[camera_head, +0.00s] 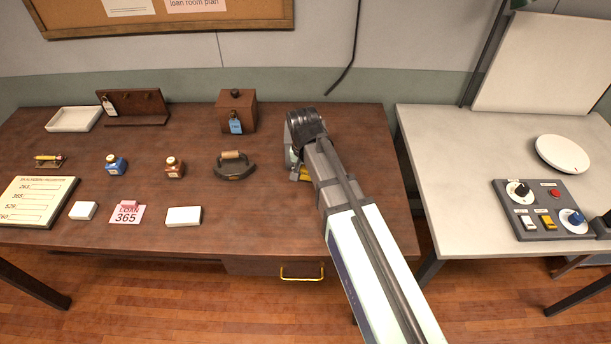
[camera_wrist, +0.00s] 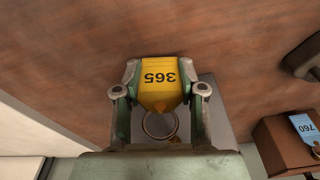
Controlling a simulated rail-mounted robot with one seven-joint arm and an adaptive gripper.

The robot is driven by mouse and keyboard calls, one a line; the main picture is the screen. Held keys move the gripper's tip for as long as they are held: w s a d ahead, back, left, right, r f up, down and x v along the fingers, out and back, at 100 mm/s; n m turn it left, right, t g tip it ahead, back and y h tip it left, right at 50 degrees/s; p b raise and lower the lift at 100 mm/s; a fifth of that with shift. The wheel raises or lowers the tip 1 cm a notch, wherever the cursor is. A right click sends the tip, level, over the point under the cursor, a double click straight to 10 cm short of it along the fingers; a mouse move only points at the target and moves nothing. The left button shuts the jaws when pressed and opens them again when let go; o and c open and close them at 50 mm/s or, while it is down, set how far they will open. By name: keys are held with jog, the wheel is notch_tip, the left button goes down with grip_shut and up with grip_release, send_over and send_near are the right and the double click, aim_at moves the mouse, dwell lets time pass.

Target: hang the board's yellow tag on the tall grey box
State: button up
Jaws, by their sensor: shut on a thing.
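My gripper (camera_wrist: 160,82) is shut on the yellow tag (camera_wrist: 160,77), which reads 365 upside down in the wrist view. A metal ring (camera_wrist: 160,124) shows at the tag's end between my fingers. A grey surface, apparently the tall grey box (camera_wrist: 218,110), lies behind and beside my right finger in that view; whether the ring touches it I cannot tell. In the head view a bit of the yellow tag (camera_head: 301,174) shows beside my arm, which hides most of the box there. The brown board (camera_head: 133,104) stands at the back left with one white tag hanging.
A brown box (camera_head: 237,112) with a blue tag (camera_head: 236,125) stands left of my arm. A control panel (camera_head: 543,208) is on the right table.

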jog(key=shift+w+a+f+b, duration=0.1)
jog(key=shift+w+b, duration=0.05)
jog(key=shift+w, duration=0.8)
jog(key=shift+w+f+b, duration=0.1)
jog(key=shift+w+b, duration=0.05)
jog(key=shift+w, duration=0.8)
jog(key=shift+w+f, duration=0.15)
jog(key=shift+w, duration=0.2)
jog(key=o, duration=1.2)
jog(key=shift+c, duration=0.2)
